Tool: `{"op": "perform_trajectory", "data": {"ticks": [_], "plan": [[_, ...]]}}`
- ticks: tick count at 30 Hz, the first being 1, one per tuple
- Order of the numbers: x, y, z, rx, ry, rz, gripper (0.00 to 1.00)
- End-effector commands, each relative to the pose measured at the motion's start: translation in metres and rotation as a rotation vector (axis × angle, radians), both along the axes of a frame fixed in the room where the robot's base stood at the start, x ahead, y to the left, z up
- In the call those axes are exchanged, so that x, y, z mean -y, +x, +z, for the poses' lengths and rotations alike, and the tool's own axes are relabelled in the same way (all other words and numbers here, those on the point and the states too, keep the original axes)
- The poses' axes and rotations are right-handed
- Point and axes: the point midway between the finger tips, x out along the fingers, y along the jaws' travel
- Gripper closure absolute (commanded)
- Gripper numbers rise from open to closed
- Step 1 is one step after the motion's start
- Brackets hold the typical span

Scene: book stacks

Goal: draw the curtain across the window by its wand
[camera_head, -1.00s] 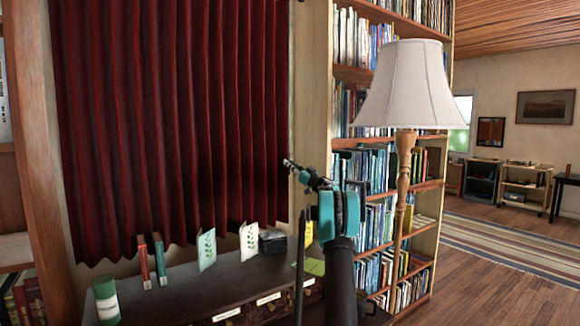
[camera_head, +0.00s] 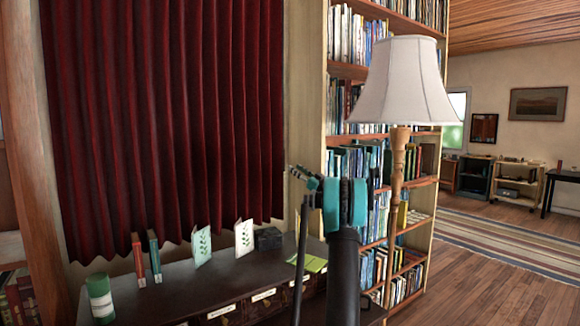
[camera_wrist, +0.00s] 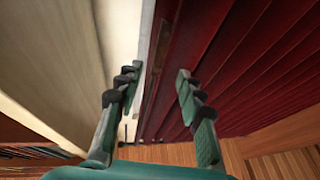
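The dark red pleated curtain (camera_head: 160,110) hangs in folds over the left half of the head view. No window glass shows behind it. My gripper (camera_head: 296,173) is at the curtain's right edge, near the pale post. In the wrist view my gripper (camera_wrist: 160,71) is open, its two green and black fingers apart. The curtain (camera_wrist: 235,65) fills the right of that view, behind the right finger. A thin dark rod (camera_head: 301,265) stands upright just left of my arm in the head view; I cannot tell whether it is the wand. I see nothing clearly held between the fingers.
A low dark cabinet (camera_head: 190,290) under the curtain carries books, cards, a green cylinder (camera_head: 101,298) and a black box (camera_head: 268,239). A floor lamp (camera_head: 403,85) stands right of my arm before a full bookshelf (camera_head: 345,85). Open wooden floor (camera_head: 480,285) lies at right.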

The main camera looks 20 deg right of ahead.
Motion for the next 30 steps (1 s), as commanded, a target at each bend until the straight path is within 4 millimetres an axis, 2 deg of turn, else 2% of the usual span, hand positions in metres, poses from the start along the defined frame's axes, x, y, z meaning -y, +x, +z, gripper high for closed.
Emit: {"op": "perform_trajectory", "data": {"ticks": [3,8,24,30], "plan": [[0.008,-0.015,-0.007,0.0,0.001,-0.002,0.62],[0.013,-0.025,-0.012,0.0,0.001,0.0,0.62],[0.013,-0.027,-0.012,0.0,0.002,-0.004,0.62],[0.002,-0.032,0.004,0.004,0.027,-0.136,0.62]]}}
